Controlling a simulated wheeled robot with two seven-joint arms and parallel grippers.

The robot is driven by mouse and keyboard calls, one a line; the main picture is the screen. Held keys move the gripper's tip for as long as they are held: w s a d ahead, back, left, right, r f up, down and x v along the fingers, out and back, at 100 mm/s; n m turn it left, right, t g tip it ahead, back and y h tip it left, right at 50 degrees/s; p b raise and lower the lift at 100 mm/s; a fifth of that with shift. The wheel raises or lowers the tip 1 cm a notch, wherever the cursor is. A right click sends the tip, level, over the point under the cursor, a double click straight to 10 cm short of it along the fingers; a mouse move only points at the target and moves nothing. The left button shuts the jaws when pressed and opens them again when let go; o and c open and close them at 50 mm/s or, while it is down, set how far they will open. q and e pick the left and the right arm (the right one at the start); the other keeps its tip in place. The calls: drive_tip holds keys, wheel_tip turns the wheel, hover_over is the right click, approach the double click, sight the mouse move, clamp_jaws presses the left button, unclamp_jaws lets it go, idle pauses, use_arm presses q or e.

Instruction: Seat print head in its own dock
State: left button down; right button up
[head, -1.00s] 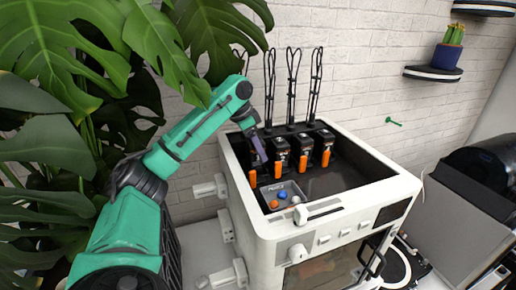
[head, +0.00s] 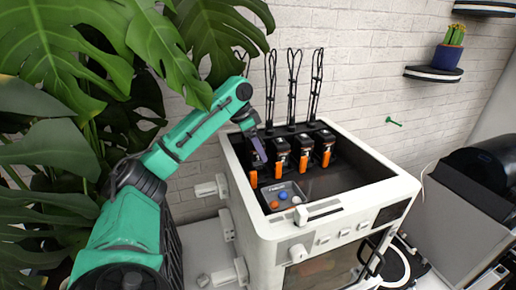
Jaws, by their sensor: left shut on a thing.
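My left gripper (head: 257,150) reaches into the left back corner of the white printer (head: 237,185). It is shut on the leftmost print head (head: 253,178), of which mainly the orange lower part shows. My gripper hides most of that head and its dock. Three more black print heads with orange levers stand in a row to its right: one beside my gripper (head: 279,158), one in the middle (head: 303,151) and one at the right (head: 325,147). I cannot tell whether the held head touches its dock. My right gripper is not in view.
A small grey tray (head: 272,189) with coloured balls or knobs sits at the printer's front left inside. Black cable loops (head: 293,85) rise behind the heads. Large plant leaves (head: 60,60) hang close to my left arm. The printer's middle and right interior is clear.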

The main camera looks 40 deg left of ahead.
sight(248, 141)
use_arm(q)
drive_tip(key=shift+f+b, duration=0.45)
drive_tip(key=shift+f, duration=0.6)
idle(0.6)
unclamp_jaws()
drive_tip(key=shift+s, duration=0.1)
drive_tip(key=v, duration=0.8)
drive_tip(key=shift+r+b, duration=0.15)
drive_tip(key=shift+b, duration=0.2)
drive_tip(key=p+v, duration=0.2)
drive_tip(key=v, duration=0.4)
drive_tip(key=shift+s, duration=0.15)
drive_tip(key=shift+r, duration=0.1)
